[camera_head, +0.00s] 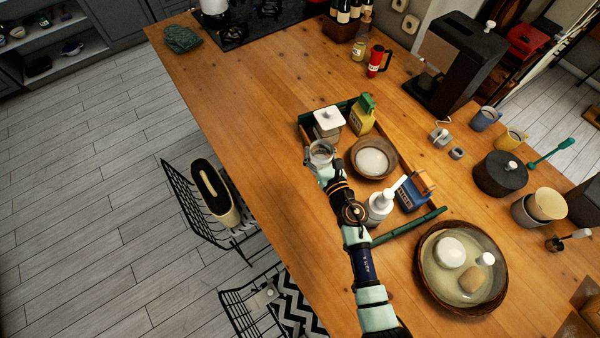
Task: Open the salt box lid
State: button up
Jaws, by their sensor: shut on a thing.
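My gripper (323,164) is over the left side of a green-edged tray, shut on a small round grey, glassy piece (320,150). The fingers cover part of this piece, and I cannot tell whether it is a jar or a lid. Just behind it is a white lidded container (328,121) with a knob; its lid looks closed. To the right is a round wooden bowl (368,160) with white contents, open at the top. A blue box (411,196) with a wooden piece is further right. No label clearly marks which one is the salt box.
The wooden counter (240,100) is clear to the left.

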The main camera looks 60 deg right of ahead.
notch_tip(320, 180, down, 20)
jog(key=b, duration=1.3)
jog(key=shift+r, duration=0.15)
jog(key=shift+b, duration=0.3)
jog(key=o, duration=1.5)
jog(key=p+v, duration=0.1)
jog(key=v, duration=1.1)
jog(key=shift+o, duration=0.7)
